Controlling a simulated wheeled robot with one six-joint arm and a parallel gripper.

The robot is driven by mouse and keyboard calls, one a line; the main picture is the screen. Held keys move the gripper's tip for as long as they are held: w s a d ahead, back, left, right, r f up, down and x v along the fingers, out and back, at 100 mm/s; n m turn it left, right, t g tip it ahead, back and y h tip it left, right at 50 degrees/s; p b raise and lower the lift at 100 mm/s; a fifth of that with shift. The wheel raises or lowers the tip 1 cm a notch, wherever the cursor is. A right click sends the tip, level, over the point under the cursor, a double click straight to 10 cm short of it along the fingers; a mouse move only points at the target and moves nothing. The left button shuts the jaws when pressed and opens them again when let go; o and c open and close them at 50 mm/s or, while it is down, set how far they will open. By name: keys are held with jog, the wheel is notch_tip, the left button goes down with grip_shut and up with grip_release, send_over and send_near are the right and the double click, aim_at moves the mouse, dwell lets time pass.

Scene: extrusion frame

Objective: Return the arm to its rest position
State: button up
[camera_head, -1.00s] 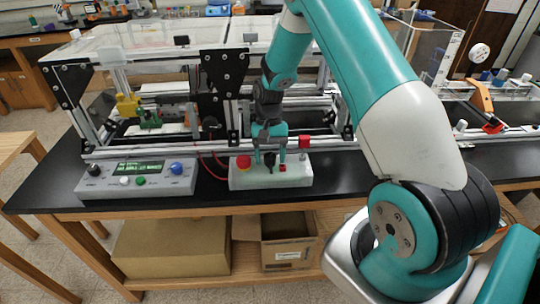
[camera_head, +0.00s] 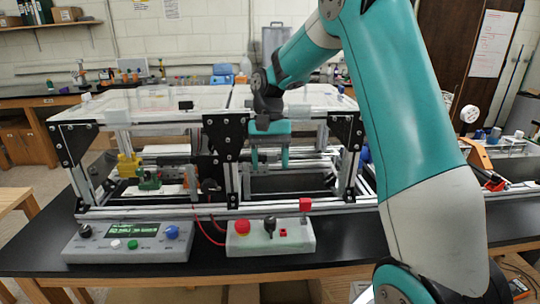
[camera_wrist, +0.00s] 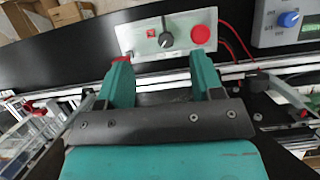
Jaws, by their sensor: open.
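My arm rises from the lower right and bends over to the gripper. In the wrist view the two fingers of my gripper (camera_wrist: 160,78) are apart, with the switch box (camera_wrist: 146,40) beyond their tips and nothing between them.
A grey control box (camera_head: 130,243) with a display and knobs stands left of the switch box on the black bench (camera_head: 345,245). Black plates and metal bars of the frame surround the gripper's area. An orange-handled tool (camera_head: 476,155) lies at the right.

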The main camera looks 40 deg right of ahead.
jog(key=shift+r, duration=0.95)
jog(key=s+a+r+n+t, duration=0.1)
jog(key=s+a+r+n, duration=0.1)
jog(key=s+a+n, duration=0.45)
jog(key=s+a+r+n+t, duration=0.15)
jog(key=s+a, duration=0.25)
jog(key=a, duration=0.6)
jog(key=s+a+n+t+y, duration=0.1)
jog(key=s+a+n, duration=0.5)
jog(key=s, duration=0.5)
jog(key=shift+s+f+y, duration=0.3)
jog(key=shift+s+f, duration=0.1)
jog(key=shift+f, duration=0.05)
